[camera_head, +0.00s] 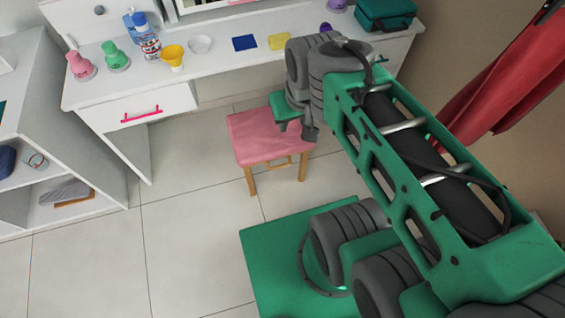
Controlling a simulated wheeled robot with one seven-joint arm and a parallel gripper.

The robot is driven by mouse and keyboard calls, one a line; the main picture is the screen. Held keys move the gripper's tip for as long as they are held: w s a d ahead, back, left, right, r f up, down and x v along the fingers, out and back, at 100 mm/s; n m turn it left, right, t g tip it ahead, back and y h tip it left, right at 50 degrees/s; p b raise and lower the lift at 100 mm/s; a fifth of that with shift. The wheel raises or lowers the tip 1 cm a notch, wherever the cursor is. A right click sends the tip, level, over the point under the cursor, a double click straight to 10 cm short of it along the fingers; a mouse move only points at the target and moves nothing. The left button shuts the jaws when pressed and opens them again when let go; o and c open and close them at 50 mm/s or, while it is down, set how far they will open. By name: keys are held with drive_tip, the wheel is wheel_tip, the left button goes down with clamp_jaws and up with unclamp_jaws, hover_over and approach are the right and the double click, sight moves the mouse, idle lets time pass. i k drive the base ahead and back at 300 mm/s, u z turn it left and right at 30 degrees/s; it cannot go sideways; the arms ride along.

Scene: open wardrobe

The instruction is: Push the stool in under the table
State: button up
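The stool (262,140) has a pink seat and wooden legs. It stands on the tiled floor in front of the white table (222,66), near the open knee space to the right of the drawer. My gripper (296,128) is over the right part of the seat, at the end of my green and grey arm. Whether it touches the stool I cannot tell. The fingers are small and partly hidden by my wrist, so their opening is unclear. The stool's far legs are hidden.
On the table are bottles (148,38), a yellow cup (173,56), a white bowl (200,44), cloths (245,43) and a green case (385,12). A white drawer (138,110) with a pink handle is left of the stool. White shelves (62,160) stand at left. Red cloth (510,75) hangs at right.

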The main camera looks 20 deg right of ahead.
sight(255, 138)
drive_tip(key=z, duration=0.05)
drive_tip(key=k, duration=1.45)
drive_tip(key=u, duration=0.05)
drive_tip(key=i, duration=0.5)
